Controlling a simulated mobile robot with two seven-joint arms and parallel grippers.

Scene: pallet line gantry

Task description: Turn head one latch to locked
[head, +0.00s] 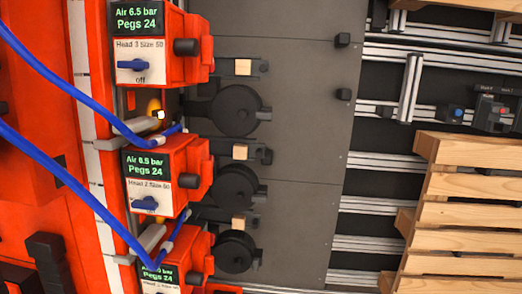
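Three red head units with green-lit displays stand in a column at the left of the head view. The top one, labelled Head 3 (140,52), has a blue knob (138,65) above the word off. The middle one, labelled Head 2 (150,172), has a similar blue knob (145,203). The lowest unit (195,250) is cut by the bottom edge; its label is too small and cropped to read. I cannot make out a latch marked for head one or its position. Neither of my grippers can be made out.
Blue hoses (62,83) cross in front of the red frame to the units. Black round parts (236,110) and small wooden blocks sit beside the units against a grey panel (300,90). A wooden pallet (470,185) and metal rails (385,160) are at right.

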